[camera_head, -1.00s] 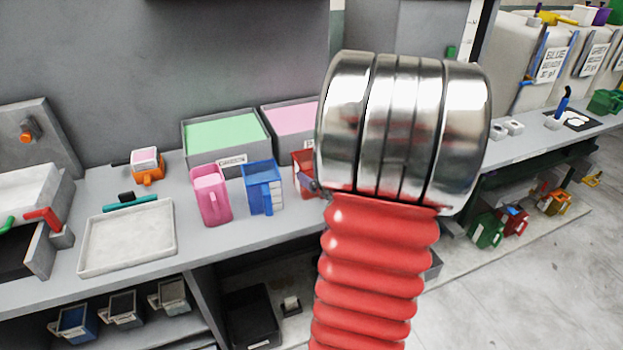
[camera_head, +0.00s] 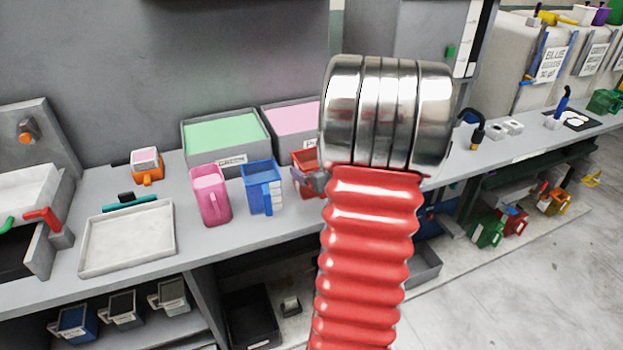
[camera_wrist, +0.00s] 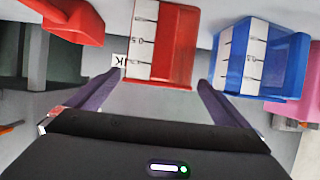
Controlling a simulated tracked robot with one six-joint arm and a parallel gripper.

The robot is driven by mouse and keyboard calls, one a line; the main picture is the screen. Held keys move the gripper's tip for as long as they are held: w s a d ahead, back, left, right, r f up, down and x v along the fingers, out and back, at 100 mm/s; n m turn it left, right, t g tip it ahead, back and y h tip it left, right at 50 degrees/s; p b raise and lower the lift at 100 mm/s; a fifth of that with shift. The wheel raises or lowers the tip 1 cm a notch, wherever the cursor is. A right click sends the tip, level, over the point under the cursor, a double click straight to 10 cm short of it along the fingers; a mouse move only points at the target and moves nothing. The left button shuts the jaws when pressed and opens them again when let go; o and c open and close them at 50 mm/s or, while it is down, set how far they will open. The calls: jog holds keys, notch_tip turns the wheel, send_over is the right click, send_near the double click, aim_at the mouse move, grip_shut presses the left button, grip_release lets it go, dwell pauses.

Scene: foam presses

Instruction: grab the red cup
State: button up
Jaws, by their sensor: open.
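The red cup (camera_head: 304,160) stands on the bench, right of the blue cup (camera_head: 263,180), and my arm hides its right part in the head view. In the wrist view the red cup (camera_wrist: 172,45) shows a white measuring scale and sits just ahead of my gripper (camera_wrist: 160,80). My gripper is open, with one purple finger on each side of the cup's near edge. Gaps show between the fingers and the cup. A small part of my gripper (camera_head: 317,182) shows at the cup in the head view.
The blue cup (camera_wrist: 262,58) is close to the right finger in the wrist view. A pink cup (camera_head: 210,194) stands farther left. Green (camera_head: 226,133) and pink (camera_head: 290,118) foam trays lie behind. Another red object (camera_wrist: 75,18) shows at the upper left of the wrist view.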

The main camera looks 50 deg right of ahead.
aim_at(313, 163)
jog(key=x, duration=0.4)
jog(key=shift+w+d+f, duration=0.1)
jog(key=shift+w+d, duration=0.05)
dwell(0.4)
jog(key=c, duration=1.5)
notch_tip(313, 163, up, 10)
jog(key=shift+r, duration=0.1)
dwell(0.5)
